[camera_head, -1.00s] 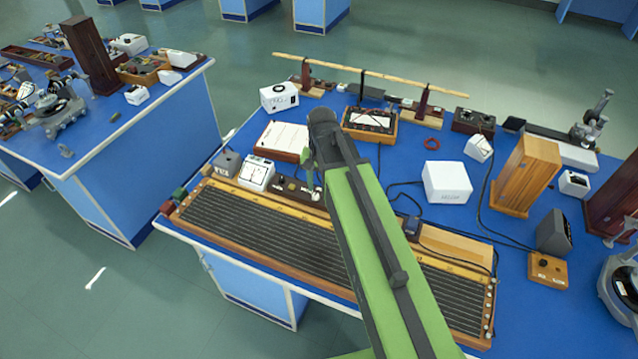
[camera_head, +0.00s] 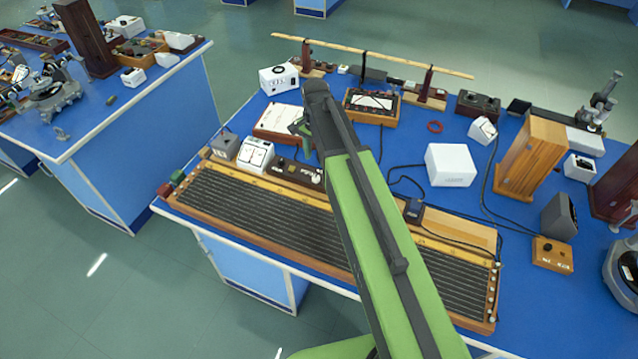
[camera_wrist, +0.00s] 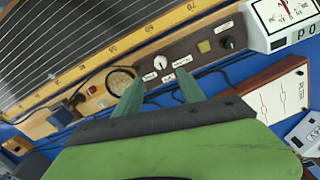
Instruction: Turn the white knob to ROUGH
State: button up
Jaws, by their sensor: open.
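The white knob (camera_wrist: 160,62) is small and sits on a dark panel (camera_wrist: 178,53) in the wrist view, with small white labels around it. The lettering is too small to read, so I cannot tell which label is ROUGH or where the knob points. My gripper (camera_wrist: 160,75) is open, its two green fingers apart and empty. In the wrist view the knob appears just beyond the gap between the fingertips; I see no contact. In the head view the panel (camera_head: 290,170) lies behind the long ribbed board, and my arm hides part of it.
A white meter (camera_head: 255,153) stands at the panel's end. The ribbed board (camera_head: 270,215) lies in front. A paper-topped box (camera_head: 279,122) and dark cables (camera_head: 402,181) are close by.

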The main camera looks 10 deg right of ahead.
aim_at(316, 177)
notch_tip(316, 177, down, 9)
jog(key=b, duration=0.7)
jog(key=shift+r, duration=0.1)
jog(key=shift+c, duration=0.4)
